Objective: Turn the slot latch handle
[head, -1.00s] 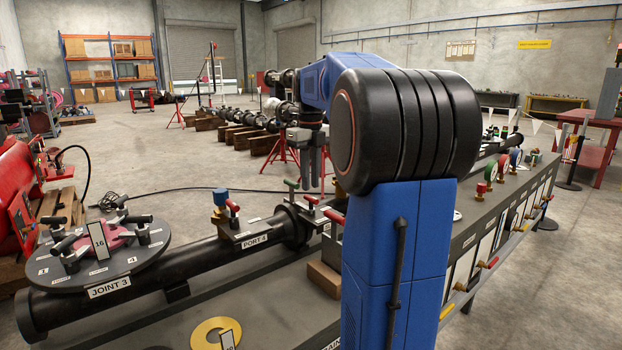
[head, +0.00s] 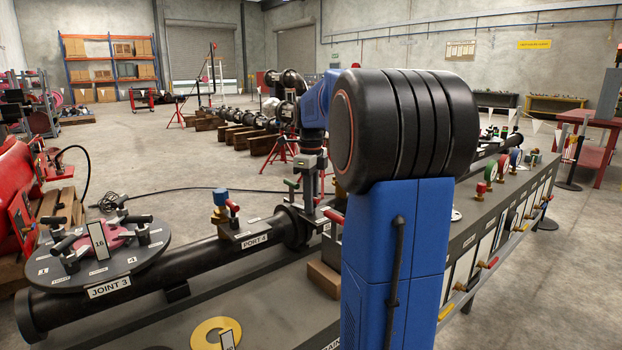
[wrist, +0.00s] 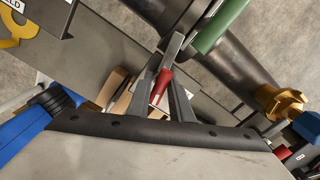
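A red handle (wrist: 161,86) with a flat grey metal bar (wrist: 173,48) shows in the wrist view, between the two dark fingers of my gripper (wrist: 162,76). The fingers look apart, one on each side of the red grip; whether either touches it is not clear. In the head view, my gripper (head: 311,189) points down at the pipe flange beside the PORT 4 label, and its fingers cover most of this handle. No readable label marks it as the slot latch.
A green handle (wrist: 221,24) is close by. A brass and blue valve (head: 220,205) and a red handle (head: 233,208) stand on the PORT 4 plate. Another red handle (head: 334,215) lies just right of my gripper. The JOINT 3 disc (head: 90,262) is at left.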

